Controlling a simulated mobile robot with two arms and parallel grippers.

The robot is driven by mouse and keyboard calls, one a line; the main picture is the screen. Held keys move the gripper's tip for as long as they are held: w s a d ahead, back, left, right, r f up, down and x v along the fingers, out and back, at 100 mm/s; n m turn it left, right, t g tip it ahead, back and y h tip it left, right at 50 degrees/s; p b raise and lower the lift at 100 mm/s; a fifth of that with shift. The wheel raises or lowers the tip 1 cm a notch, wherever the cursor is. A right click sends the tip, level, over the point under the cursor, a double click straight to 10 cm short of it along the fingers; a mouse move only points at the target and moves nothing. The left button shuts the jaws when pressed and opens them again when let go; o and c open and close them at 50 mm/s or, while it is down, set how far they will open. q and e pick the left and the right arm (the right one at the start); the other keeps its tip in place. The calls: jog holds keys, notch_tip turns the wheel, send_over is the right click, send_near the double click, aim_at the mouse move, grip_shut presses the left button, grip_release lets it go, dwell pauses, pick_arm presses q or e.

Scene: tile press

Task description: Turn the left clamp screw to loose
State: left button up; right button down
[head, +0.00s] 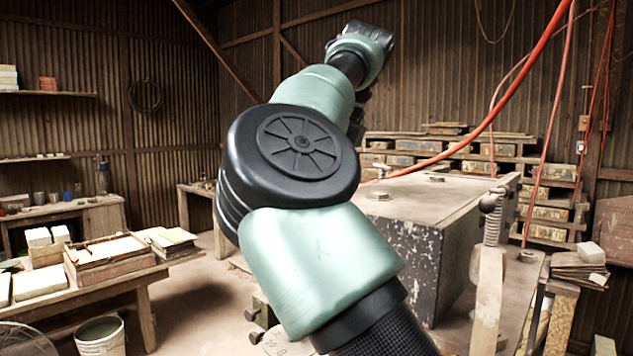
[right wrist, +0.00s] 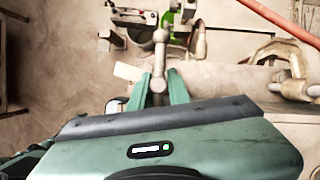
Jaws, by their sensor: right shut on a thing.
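In the right wrist view my right gripper (right wrist: 158,92) has its two green fingers closed around the lower part of a grey metal bar with a rounded head, which looks like the left clamp screw's handle (right wrist: 160,58). The bar's lower end is hidden between the fingers and behind the gripper body. A grey curved clamp part (right wrist: 199,45) stands just right of the bar. A second, tan C-shaped clamp (right wrist: 288,58) with its own screw (right wrist: 296,89) is further right, apart from my gripper. I cannot read the screw's setting. Neither gripper's fingers show in the head view.
My green and black arm covers the middle of the head view. A large scuffed metal box (head: 415,235) stands behind it. A red hose (head: 500,105) hangs across the right. A wooden table (head: 110,285) with boxes and a bucket (head: 101,338) are at left.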

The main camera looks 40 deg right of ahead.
jog(key=shift+f, duration=0.1)
jog(key=c, duration=1.6)
grip_release()
jog(key=shift+c, duration=0.2)
jog(key=shift+w, duration=0.2)
jog(key=a+p+v, duration=0.1)
jog(key=v, duration=0.6)
jog(key=shift+d+r, duration=0.35)
jog(key=shift+d, duration=0.15)
